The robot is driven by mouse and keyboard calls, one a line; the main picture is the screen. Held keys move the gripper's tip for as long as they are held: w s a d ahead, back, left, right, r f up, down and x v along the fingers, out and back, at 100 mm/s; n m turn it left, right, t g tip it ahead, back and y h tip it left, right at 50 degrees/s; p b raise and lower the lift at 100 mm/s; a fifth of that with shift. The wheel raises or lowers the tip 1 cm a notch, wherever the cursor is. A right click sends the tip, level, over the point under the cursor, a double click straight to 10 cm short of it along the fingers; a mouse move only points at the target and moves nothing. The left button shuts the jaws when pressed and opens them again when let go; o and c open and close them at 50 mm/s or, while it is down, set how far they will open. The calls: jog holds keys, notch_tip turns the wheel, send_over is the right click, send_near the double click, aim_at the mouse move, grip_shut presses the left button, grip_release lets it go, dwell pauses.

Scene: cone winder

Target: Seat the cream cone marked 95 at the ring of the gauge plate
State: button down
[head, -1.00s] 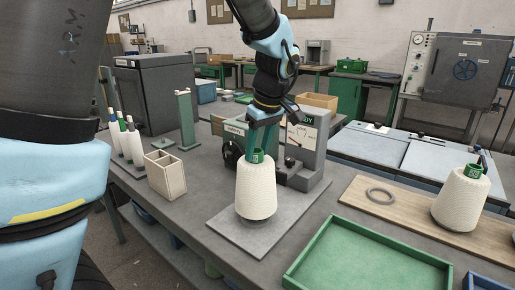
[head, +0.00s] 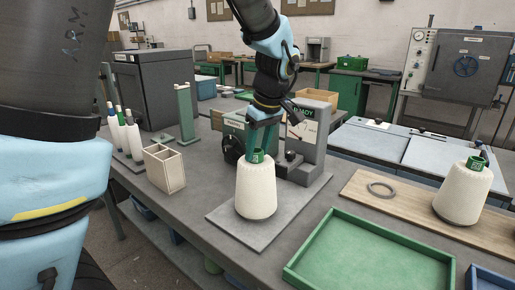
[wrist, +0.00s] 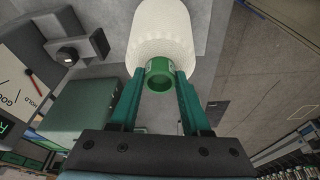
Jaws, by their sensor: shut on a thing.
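A cream cone (head: 257,190) with a green tube top (head: 256,156) stands upright over the grey gauge plate (head: 227,221), close in front of the gauge block. My gripper (head: 262,140) is shut on the green tube top from above. In the wrist view its teal fingers (wrist: 158,92) lie on both sides of the tube top (wrist: 160,77), with the cream cone (wrist: 160,35) beyond. The mark on the tube is too small to read. The plate's ring is not visible; the cone covers that part of the plate. Whether the cone's base touches the plate, I cannot tell.
A second cream cone (head: 463,195) stands on a wooden board (head: 410,203) at right, beside a loose grey ring (head: 382,190). An empty green tray (head: 370,268) is at front right. A wooden divided box (head: 164,169) and several white spindles (head: 127,135) are at left.

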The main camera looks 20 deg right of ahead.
jog(key=shift+f, duration=0.2)
jog(key=shift+c, duration=1.4)
grip_release()
jog(key=a+b+v, duration=0.1)
jog(key=v, duration=0.9)
jog(key=shift+s+d+r+b, duration=0.2)
jog(key=shift+d+r+b, duration=0.2)
jog(key=shift+d, duration=0.1)
jog(key=shift+f, duration=0.1)
